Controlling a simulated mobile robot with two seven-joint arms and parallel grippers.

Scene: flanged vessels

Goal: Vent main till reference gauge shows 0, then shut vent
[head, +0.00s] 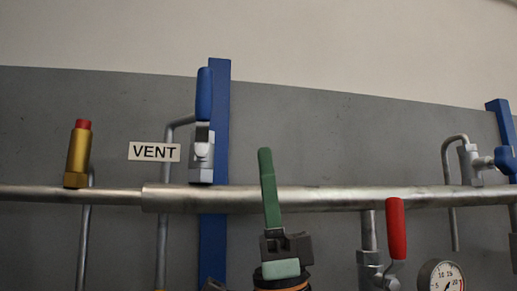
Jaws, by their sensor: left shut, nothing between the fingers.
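The vent valve (201,155) stands on top of the main pipe (320,197), beside a white VENT label (154,152). Its blue lever (204,95) points straight up. My left gripper (266,156) has green fingers and a dark body. It points upward in front of the main pipe, right of the vent valve and apart from its lever. Its fingers are shut and empty. A round gauge (441,279) is cut off by the bottom edge. I cannot read its needle or tell whether it is the reference gauge. My right gripper is out of view.
A brass fitting with a red cap (78,156) stands at the left. A red lever (396,229) hangs by a valve below the pipe. Another valve (469,164) with a blue handle (506,159) is at the right. Blue uprights (214,250) stand before the grey panel.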

